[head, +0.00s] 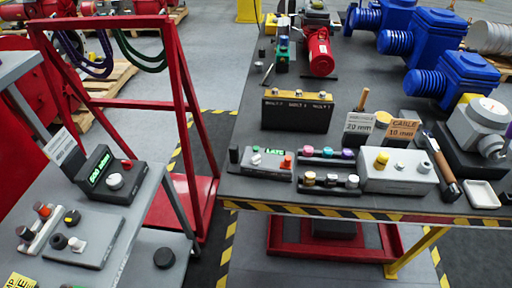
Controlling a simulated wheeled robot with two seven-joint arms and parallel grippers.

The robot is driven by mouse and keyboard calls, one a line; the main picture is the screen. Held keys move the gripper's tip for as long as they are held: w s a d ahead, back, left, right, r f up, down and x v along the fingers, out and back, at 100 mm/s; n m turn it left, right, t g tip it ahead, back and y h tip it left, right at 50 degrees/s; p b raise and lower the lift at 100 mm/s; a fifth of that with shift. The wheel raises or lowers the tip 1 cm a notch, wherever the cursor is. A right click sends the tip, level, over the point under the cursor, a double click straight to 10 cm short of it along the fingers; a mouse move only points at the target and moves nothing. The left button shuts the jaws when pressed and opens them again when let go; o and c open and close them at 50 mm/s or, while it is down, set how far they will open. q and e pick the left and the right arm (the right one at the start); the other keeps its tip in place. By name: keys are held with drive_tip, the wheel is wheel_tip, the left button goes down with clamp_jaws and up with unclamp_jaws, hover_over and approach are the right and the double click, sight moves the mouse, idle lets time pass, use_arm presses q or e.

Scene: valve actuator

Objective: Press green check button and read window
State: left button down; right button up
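On the main bench's front edge, a light grey box (267,165) carries a small dark window (275,151) with green lit letters that seem to read "LATE". A small greenish-grey button (256,159) sits on its left part, and a red button (286,162) on its right; I cannot tell the exact shade of the left one. On the left table, a black box (110,175) has a slanted window (101,171) with green lit characters, too small to read surely, and a pale knob (115,181). Neither of my grippers shows in the head view.
Racks with coloured caps (327,153) and a grey box with a yellow knob (382,158) stand to the right. A hammer (446,165) and a white tray (482,194) lie farther right. A black box (297,110) stands behind. A red frame (183,110) stands between the tables.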

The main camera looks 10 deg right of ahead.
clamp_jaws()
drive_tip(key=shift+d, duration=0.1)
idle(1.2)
